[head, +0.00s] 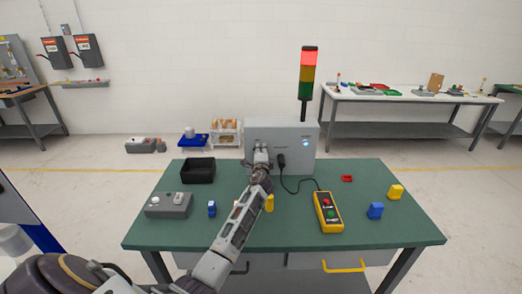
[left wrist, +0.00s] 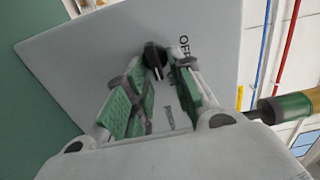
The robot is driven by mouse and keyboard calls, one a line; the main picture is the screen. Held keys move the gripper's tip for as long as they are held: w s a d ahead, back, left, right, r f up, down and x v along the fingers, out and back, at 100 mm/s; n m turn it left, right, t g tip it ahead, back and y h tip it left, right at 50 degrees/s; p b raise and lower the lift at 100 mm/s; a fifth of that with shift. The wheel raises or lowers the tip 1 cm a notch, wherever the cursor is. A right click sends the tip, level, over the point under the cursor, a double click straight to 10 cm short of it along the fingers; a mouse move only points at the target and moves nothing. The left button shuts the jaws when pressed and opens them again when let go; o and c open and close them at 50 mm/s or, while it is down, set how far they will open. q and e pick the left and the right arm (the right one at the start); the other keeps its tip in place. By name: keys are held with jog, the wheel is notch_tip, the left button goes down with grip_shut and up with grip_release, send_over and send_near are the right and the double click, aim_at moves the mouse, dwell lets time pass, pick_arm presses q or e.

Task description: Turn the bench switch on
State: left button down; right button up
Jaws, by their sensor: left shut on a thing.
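The bench switch is a black rotary knob (left wrist: 153,55) on the face of a grey control box (head: 297,139). In the left wrist view, printed lettering, partly readable as OFF, stands beside the knob. My left gripper (left wrist: 158,71) is at the box face, its two green-padded fingers shut on the knob. In the head view, the left gripper (head: 261,151) reaches the left part of the box front and hides the knob. A round blue-white light (head: 306,143) shows on the box's right side. My right gripper is in neither view.
A signal tower (head: 308,72) behind the box shows its red top lit. The green bench (head: 285,229) holds a black bin (head: 198,171), a grey switch unit (head: 169,205), a yellow pendant (head: 328,212) cabled to the box, and small blue, yellow and red pieces.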

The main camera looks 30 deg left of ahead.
pick_arm(q)
jog(key=shift+f+m, duration=0.1)
jog(key=shift+m, duration=0.2)
jog(key=c, duration=1.6)
grip_release()
jog(key=shift+o, duration=0.2)
jog(key=shift+s+d, duration=0.1)
jog(key=shift+s, duration=0.05)
jog(key=v, duration=1.1)
jog(key=shift+s, duration=0.3)
jog(key=shift+d+f, duration=0.1)
jog(key=shift+d, duration=0.05)
